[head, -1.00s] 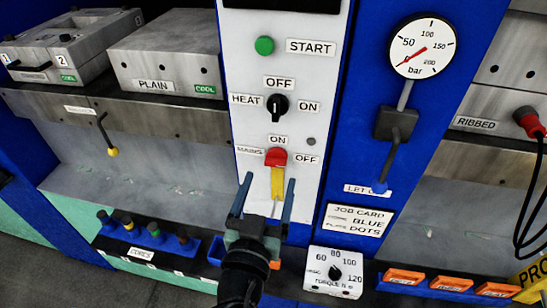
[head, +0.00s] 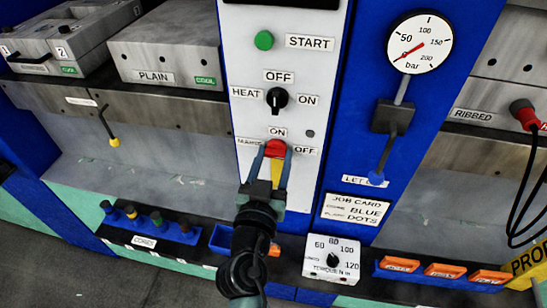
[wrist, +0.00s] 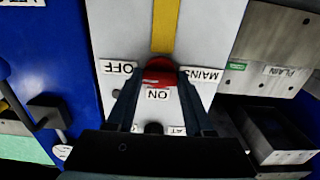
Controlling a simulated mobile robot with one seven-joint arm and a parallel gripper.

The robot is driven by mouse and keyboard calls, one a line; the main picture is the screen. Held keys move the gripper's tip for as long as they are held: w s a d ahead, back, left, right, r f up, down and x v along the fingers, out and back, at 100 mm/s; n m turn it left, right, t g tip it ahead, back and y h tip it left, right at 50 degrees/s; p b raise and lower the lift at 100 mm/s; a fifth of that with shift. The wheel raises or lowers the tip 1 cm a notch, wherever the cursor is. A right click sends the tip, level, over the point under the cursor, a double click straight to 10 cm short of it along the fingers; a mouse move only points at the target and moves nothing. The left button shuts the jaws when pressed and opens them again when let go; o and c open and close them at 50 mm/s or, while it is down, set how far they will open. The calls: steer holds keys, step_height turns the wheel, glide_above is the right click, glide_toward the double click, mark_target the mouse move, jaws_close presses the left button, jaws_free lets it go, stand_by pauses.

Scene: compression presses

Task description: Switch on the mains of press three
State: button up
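The mains switch has a red hub (head: 275,147) and a yellow lever (head: 277,173) that points straight down on the white panel. The ON label is above it, the OFF label (head: 304,151) to its right. My gripper (head: 273,151) is open in front of it, one finger on each side of the hub. In the upside-down wrist view the red hub (wrist: 158,74) sits between the spread fingertips (wrist: 159,78), with the yellow lever (wrist: 163,25) beyond. I cannot tell whether the fingers touch it. No press number is readable.
The heat knob (head: 277,99) is above the switch, with the green START button (head: 264,41) higher. A gauge (head: 420,43) and a blue-tipped handle (head: 377,178) are to the right. A torque dial box (head: 332,262) stands below right, and a rack of cores (head: 150,230) below left.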

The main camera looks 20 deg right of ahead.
jaws_close()
steer(key=shift+n, duration=0.4)
steer(key=shift+f+n+b, duration=0.1)
steer(key=shift+n+b, duration=0.3)
steer(key=shift+n, duration=0.6)
steer(key=n, duration=0.3)
steer(key=shift+n, duration=0.3)
steer(key=n, duration=0.6)
steer(key=shift+p, duration=0.4)
steer(key=n+p, duration=0.1)
steer(key=n, duration=0.4)
steer(key=shift+n, duration=0.4)
